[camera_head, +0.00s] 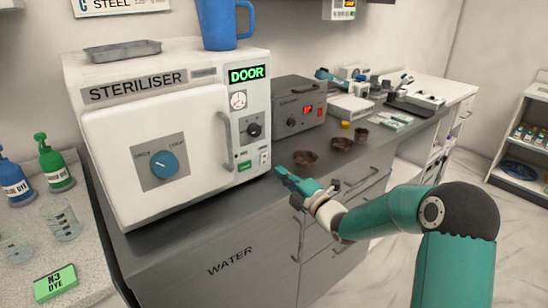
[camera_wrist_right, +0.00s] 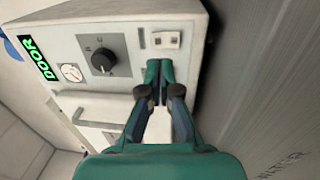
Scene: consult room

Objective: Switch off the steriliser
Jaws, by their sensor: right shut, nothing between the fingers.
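The steriliser (camera_head: 150,140) is a white box on the grey counter, with a round blue dial (camera_head: 165,165) on its door and a vertical handle. Its right-hand panel has a lit green DOOR display (camera_head: 247,74), a gauge, a black knob (camera_head: 254,130), a green strip (camera_head: 244,166) and a small pale switch plate (camera_head: 265,158). My right gripper (camera_head: 281,173) is shut and empty, just right of and below the plate. In the wrist view, the gripper (camera_wrist_right: 161,66) is close to the switch plate (camera_wrist_right: 167,40); contact cannot be told. The left gripper is out of view.
A blue mug (camera_head: 222,25) and a metal tray (camera_head: 123,51) stand on the steriliser. A grey box with a red display (camera_head: 298,115) and brown bowls (camera_head: 305,159) are to its right. Dye bottles (camera_head: 56,168) stand at the left. Drawer handles line the counter front.

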